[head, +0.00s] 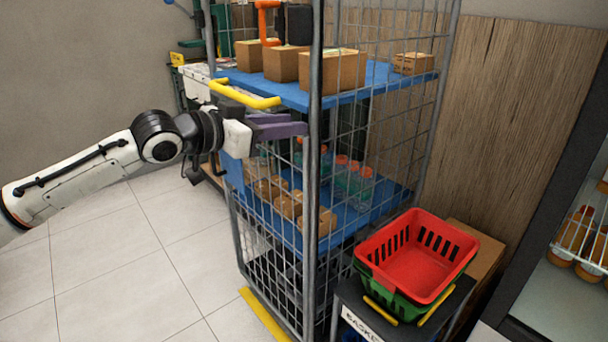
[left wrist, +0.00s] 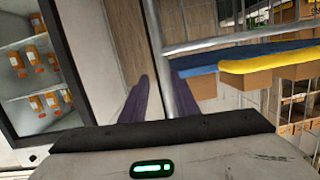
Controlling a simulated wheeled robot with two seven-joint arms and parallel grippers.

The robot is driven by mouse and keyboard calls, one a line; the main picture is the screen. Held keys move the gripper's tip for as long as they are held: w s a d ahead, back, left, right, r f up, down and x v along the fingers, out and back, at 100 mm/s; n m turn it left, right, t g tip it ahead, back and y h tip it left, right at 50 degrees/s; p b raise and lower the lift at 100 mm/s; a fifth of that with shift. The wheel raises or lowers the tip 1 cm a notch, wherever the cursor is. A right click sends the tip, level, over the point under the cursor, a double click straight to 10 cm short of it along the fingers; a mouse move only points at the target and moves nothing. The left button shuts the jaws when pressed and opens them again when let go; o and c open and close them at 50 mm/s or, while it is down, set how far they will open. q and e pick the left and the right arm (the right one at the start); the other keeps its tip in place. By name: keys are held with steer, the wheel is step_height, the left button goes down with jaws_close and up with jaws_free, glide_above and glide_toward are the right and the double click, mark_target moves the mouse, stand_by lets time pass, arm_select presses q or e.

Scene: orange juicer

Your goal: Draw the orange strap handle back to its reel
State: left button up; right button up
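An orange, loop-shaped piece (head: 267,20), which looks like the strap handle, stands at the top of the wire cage in the head view. A black block (head: 298,23) is just right of it and may be the reel; I cannot see a strap clearly. My left gripper (head: 303,127) is below the upper blue shelf, its purple fingers pointing right toward the cage's grey front post (head: 315,170). In the left wrist view the fingers (left wrist: 160,98) are apart, with the post showing between or beyond them; contact is unclear. My right gripper is out of view.
The upper blue shelf (head: 290,95) holds cardboard boxes and has a yellow bar (head: 246,95) above my left gripper. The lower shelf (head: 340,232) holds bottles and brown items. A red basket (head: 415,262) stands front right. The tiled floor (head: 140,260) at left is clear.

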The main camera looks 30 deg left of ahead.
arm_select(q)
steer(key=d+f+g, duration=0.1)
steer(key=d+f, duration=0.3)
steer(key=f, duration=0.5)
steer(key=shift+s+d+f+m+h, duration=0.2)
steer(key=shift+s+d+m+h, duration=0.1)
steer(key=shift+h, duration=0.1)
